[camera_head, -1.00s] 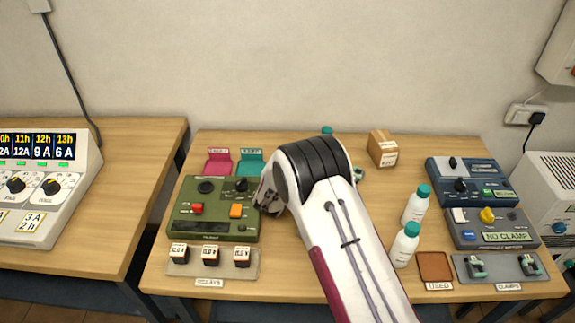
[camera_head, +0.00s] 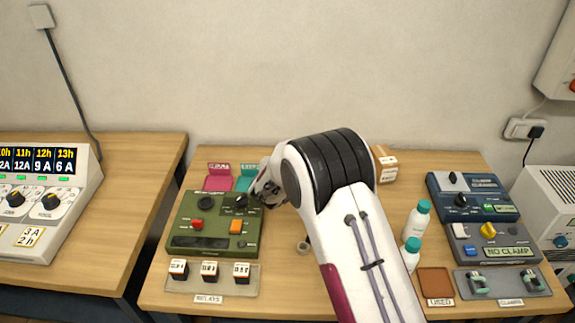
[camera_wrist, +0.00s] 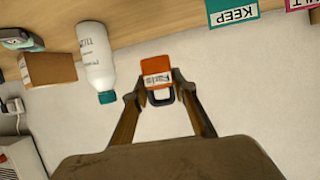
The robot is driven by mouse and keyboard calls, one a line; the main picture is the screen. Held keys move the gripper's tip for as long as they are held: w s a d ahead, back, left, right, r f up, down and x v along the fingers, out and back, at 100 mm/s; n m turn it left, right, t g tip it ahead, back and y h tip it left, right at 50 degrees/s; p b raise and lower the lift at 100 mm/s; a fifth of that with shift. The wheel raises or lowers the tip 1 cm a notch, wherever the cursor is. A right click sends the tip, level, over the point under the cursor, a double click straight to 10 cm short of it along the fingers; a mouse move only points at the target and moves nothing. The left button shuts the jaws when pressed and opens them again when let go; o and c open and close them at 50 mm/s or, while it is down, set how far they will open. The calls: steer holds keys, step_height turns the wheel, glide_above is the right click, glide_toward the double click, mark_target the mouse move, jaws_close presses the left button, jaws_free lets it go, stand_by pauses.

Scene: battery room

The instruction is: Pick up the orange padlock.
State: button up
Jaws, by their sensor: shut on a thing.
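The orange padlock (camera_wrist: 157,74) shows in the wrist view, with a white label and a dark grey shackle toward my palm. My gripper (camera_wrist: 158,89) is shut on it, one finger on each side. The wall and the table edge show behind it, and it looks clear of the table. In the head view my gripper (camera_head: 262,191) is beside the upper right of the green device (camera_head: 190,239), partly behind my arm. The padlock cannot be made out there.
Red and teal trays (camera_head: 244,184) lie at the back. Relays stand on a holder (camera_head: 240,290) in front. White bottles (camera_head: 418,222), a brown pad (camera_head: 436,283) and blue-grey devices (camera_head: 465,185) are at the right. My arm hides the table's middle.

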steer(key=shift+r, duration=0.45)
stand_by(0.5)
